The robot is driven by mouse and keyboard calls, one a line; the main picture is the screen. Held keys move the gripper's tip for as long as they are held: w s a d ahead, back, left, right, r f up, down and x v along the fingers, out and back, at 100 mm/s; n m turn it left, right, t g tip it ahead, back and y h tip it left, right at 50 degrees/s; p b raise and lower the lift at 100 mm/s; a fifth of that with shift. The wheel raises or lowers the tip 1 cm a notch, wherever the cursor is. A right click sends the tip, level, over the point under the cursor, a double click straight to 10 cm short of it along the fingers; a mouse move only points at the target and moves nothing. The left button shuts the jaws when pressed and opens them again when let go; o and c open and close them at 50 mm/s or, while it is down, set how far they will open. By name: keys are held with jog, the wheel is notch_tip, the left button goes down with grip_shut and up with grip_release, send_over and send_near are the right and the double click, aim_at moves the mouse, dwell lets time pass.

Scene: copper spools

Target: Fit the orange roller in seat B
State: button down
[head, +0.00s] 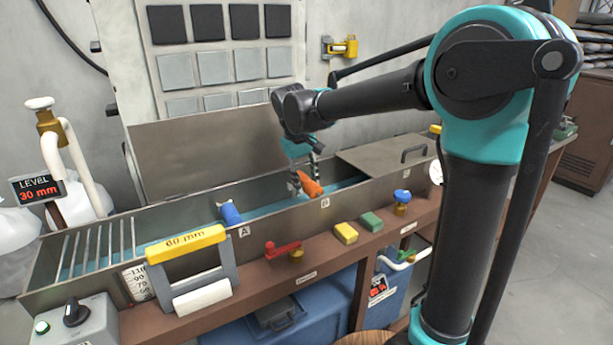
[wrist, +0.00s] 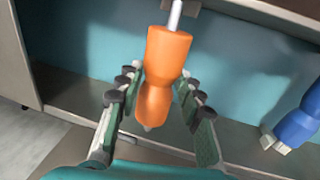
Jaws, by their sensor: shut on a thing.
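The orange roller (head: 309,186) is inside the long metal trough, close behind the front wall's B label (head: 325,202). My gripper (head: 306,180) reaches down into the trough and is shut on the roller. In the wrist view the orange roller (wrist: 168,58) lies between the two fingers (wrist: 159,80), narrow at its waist. Its pale shaft end points up the picture towards a grey bracket at the top edge; I cannot tell whether it sits in it. Seat B itself is mostly hidden behind the wall and the gripper.
A blue roller (head: 230,212) is in the trough near the A label (head: 244,231) and also shows in the wrist view (wrist: 297,126). The yellow-topped gauge (head: 186,240), red handle (head: 282,248), and yellow (head: 346,233) and green (head: 371,221) blocks stand along the front ledge.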

jog(key=shift+f, duration=1.65)
jog(key=shift+f, duration=0.3)
jog(key=c, duration=0.9)
grip_release()
jog(key=shift+r, duration=0.1)
notch_tip(320, 180, up, 12)
jog(key=s+a, duration=0.1)
jog(key=a, duration=0.1)
jog(key=shift+s+f, duration=0.15)
jog(key=shift+f, duration=0.05)
jog(key=shift+s, duration=0.1)
